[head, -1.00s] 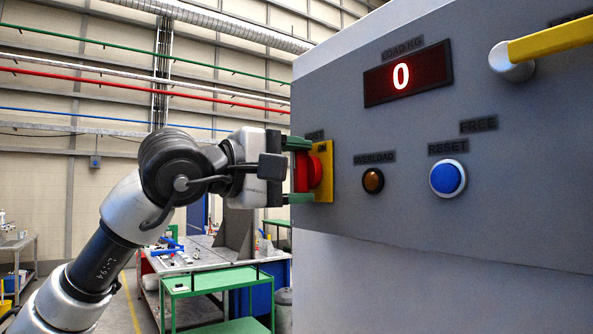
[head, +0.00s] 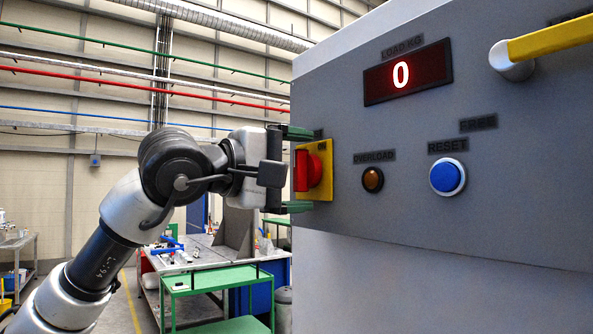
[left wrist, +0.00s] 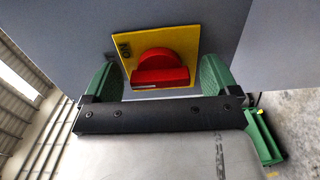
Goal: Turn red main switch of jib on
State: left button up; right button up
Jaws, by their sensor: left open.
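The red main switch is a round red knob with a raised bar (head: 302,171) on a yellow plate (head: 326,158), at the left edge of the grey panel. In the left wrist view the red knob (left wrist: 160,66) sits on its yellow plate (left wrist: 188,40), marked ON near the left corner. A pale line shows on the bar's left half. My left gripper (head: 298,169) is open, with one green finger above the knob and one below. In the left wrist view its fingers (left wrist: 160,78) flank the bar with gaps on both sides. My right gripper is not in view.
A green table (head: 215,280) stands behind, lower down.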

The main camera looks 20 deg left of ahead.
pick_arm(q)
jog(key=shift+a, duration=0.1)
jog(key=shift+s+a+b, duration=0.2)
jog(key=shift+s+b, duration=0.1)
jog(key=b+v, duration=0.3)
jog(key=v, duration=0.7)
